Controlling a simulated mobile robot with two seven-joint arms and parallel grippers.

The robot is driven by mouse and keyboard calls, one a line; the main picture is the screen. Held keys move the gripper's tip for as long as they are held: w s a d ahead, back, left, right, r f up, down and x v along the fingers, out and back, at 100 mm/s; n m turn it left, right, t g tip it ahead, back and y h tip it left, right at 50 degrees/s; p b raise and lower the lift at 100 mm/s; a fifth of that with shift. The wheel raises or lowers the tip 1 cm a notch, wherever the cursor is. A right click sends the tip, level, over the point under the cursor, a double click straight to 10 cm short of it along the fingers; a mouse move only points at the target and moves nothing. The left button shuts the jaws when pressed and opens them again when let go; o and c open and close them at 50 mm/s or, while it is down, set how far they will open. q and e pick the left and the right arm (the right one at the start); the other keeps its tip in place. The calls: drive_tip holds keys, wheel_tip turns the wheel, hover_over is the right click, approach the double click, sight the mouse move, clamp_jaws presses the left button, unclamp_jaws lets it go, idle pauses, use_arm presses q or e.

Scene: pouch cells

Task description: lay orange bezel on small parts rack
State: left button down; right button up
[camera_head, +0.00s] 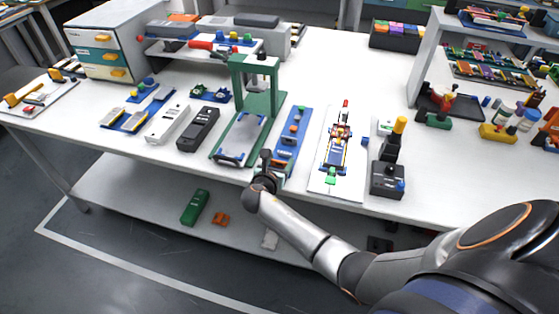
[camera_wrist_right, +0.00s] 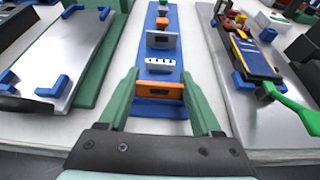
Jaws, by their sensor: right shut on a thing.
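The small parts rack is a long blue strip (camera_head: 291,143) on the bench; in the right wrist view the blue strip (camera_wrist_right: 160,109) runs straight away from me. The orange bezel (camera_wrist_right: 160,90), a small frame with a dark slot, is between the green fingers of my right gripper (camera_wrist_right: 161,80), over the rack's near end. I cannot tell whether its underside touches the rack. In the head view my right gripper (camera_head: 275,166) reaches the rack's near end and largely hides the bezel. My left gripper is not in view.
Farther along the rack stand a white piece (camera_wrist_right: 159,59), a grey piece (camera_wrist_right: 162,40) and small coloured parts. A green press fixture (camera_head: 245,125) stands close left. A pale board with a yellow-and-blue assembly (camera_head: 336,145) lies to the right. The bench's front edge is close.

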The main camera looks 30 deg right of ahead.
drive_tip(key=shift+f, duration=0.15)
drive_tip(key=o, duration=1.4)
drive_tip(key=shift+c, duration=0.2)
drive_tip(key=p+v, duration=0.1)
drive_tip(key=v, duration=1.1)
drive_tip(key=shift+s+a, duration=0.2)
drive_tip(key=shift+s, duration=0.05)
